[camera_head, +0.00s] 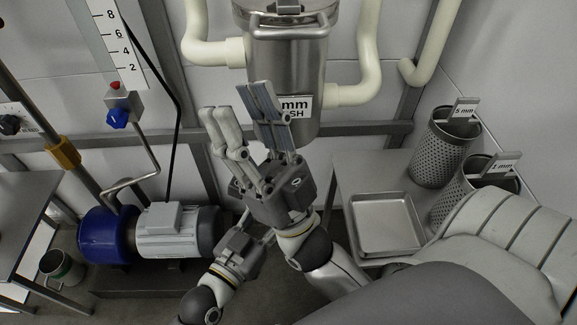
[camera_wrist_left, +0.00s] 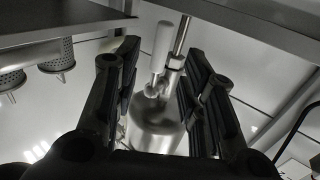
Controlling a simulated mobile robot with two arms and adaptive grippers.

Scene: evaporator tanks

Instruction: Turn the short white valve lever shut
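In the left wrist view, my left gripper (camera_wrist_left: 162,52) is open, with one dark finger on each side. Between its fingers, farther off, shows a short pale rod (camera_wrist_left: 162,46), which may be the white valve lever. It stands beside a metal rod above a shiny metal body; I cannot tell whether a finger touches it. In the head view, my right gripper (camera_head: 231,102) is open and empty in front of the steel strainer housing (camera_head: 285,65). My left gripper's body (camera_head: 242,248) is below it, its fingers mostly hidden. I cannot pick out the lever in the head view.
White pipes (camera_head: 369,55) join the housing. At left are a blue-and-white pump (camera_head: 170,231), a blue knob (camera_head: 117,118) and a level gauge (camera_head: 117,45). At right, a table holds a metal tray (camera_head: 385,222) and perforated baskets (camera_head: 440,150). A rail crosses the back wall.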

